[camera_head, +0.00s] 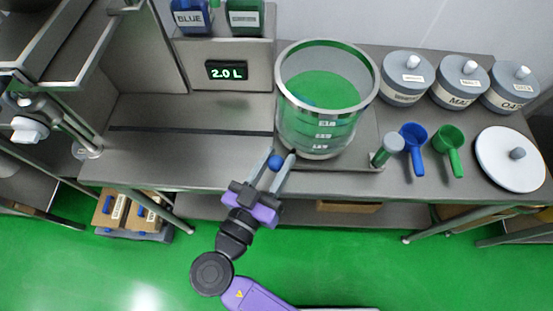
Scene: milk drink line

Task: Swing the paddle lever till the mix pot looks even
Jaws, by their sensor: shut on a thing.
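The mix pot (322,132) is a clear, upright vessel with a metal rim and level marks on its front. A blue ball knob (276,162), apparently the end of the paddle lever, is at the pot's front left. My gripper (278,164) is shut on this knob, with one finger on each side. The rest of the lever and the paddle cannot be made out.
A display (227,70) reads 2.0 L below a blue bottle (191,15) and a green bottle (245,16). Right of the pot are a blue scoop (414,145), a green scoop (449,147), lidded canisters (405,88) and a white lid (508,168). The counter left of the pot is clear.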

